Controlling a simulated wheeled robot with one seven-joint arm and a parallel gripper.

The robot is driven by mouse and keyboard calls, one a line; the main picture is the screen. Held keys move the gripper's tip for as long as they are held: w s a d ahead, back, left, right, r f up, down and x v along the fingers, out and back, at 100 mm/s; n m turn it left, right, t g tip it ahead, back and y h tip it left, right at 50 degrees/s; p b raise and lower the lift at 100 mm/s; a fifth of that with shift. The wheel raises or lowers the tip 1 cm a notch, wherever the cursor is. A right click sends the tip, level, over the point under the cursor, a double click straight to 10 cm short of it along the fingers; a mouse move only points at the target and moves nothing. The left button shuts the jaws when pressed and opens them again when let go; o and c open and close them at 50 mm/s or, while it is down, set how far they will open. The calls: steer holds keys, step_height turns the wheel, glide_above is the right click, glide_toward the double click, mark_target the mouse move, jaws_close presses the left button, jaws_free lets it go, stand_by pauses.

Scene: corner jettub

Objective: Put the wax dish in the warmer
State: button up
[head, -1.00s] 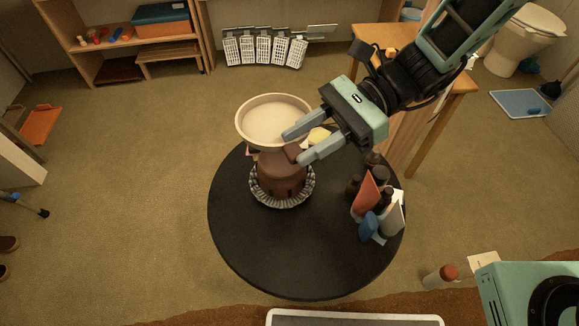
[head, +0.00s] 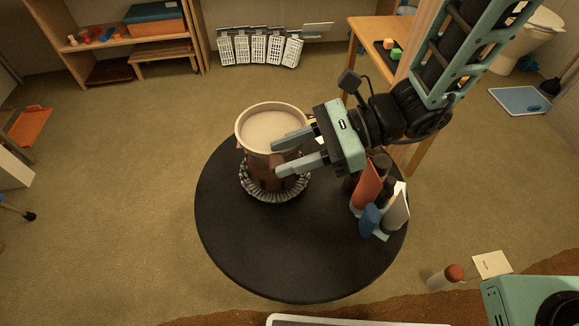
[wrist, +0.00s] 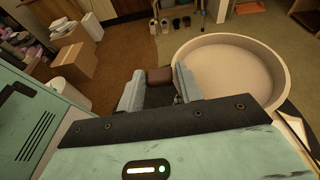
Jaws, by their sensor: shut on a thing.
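The wax dish (head: 270,128) is a round, cream-coloured shallow bowl with pale contents, seen level above the warmer. In the wrist view the dish (wrist: 228,72) is at the right, beside the fingers. The warmer (head: 262,170) is a brown body ringed at its base by grey beads, standing on the round black table. The dish hides its top, and I cannot tell whether the two touch. My gripper (head: 277,157) comes in from the right. It is shut on a small brown block, apparently the dish's handle (wrist: 160,75), at the dish's near right edge.
The round black table (head: 290,250) is clear at its front and left. Several bottles and cards (head: 372,200) stand on its right side, below my gripper. A wooden table (head: 375,50) stands behind my arm. A shelf (head: 120,50) is at the back left.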

steer(key=shift+f+b, duration=0.5)
steer(key=shift+f, duration=1.35)
steer(key=shift+f, duration=0.2)
steer(key=o, duration=1)
steer(key=shift+o, duration=0.2)
steer(key=shift+r, duration=0.1)
